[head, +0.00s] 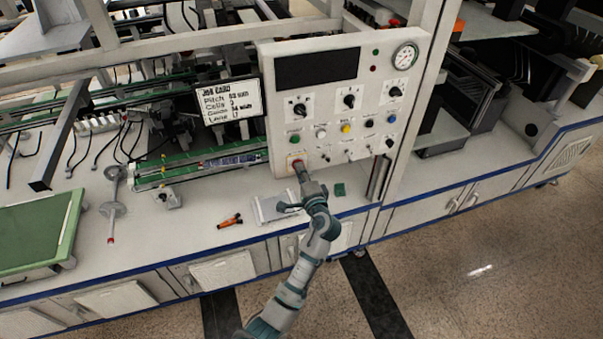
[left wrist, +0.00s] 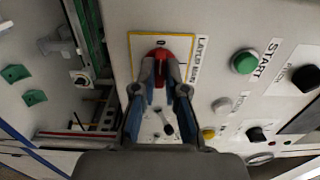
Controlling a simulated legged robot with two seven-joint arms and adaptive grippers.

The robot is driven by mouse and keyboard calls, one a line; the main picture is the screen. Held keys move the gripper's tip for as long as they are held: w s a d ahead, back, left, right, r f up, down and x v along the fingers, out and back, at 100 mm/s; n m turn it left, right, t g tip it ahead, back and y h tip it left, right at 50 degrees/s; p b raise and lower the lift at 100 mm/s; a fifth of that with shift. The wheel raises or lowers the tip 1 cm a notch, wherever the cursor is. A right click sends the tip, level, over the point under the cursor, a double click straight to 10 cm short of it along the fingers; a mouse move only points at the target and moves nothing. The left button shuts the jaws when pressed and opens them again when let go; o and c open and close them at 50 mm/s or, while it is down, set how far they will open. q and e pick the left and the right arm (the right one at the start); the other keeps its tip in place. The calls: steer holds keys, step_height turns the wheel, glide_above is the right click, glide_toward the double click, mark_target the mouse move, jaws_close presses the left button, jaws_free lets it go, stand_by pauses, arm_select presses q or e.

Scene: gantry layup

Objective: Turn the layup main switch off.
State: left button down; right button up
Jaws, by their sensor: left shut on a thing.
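The layup main switch is a red rotary knob (left wrist: 161,54) on a yellow-edged plate, with a "LAYUP MAIN" label (left wrist: 199,60) beside it in the left wrist view. In the head view the knob (head: 296,161) shows as a small red spot at the panel's lower left corner. My left gripper (head: 299,169) reaches up to it from the front. In the left wrist view its two fingers (left wrist: 160,78) are closed on either side of the red knob. The fingers partly cover the knob, and I cannot read its position marks. My right gripper is not in view.
The control panel (head: 345,134) carries a green START button (left wrist: 244,61), several other knobs and toggles, and a gauge (head: 405,56). A job card display (head: 228,101) stands left of it. Orange-handled tool (head: 230,221), white block (head: 270,209) and green piece (head: 340,189) lie on the bench below.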

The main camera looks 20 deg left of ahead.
arm_select(q)
steer(key=shift+f, duration=0.35)
steer(key=c, duration=1.3)
jaws_free()
steer(key=shift+o, duration=0.4)
steer(key=shift+r, duration=0.15)
steer(key=shift+s, duration=0.1)
steer(key=v, duration=1.2)
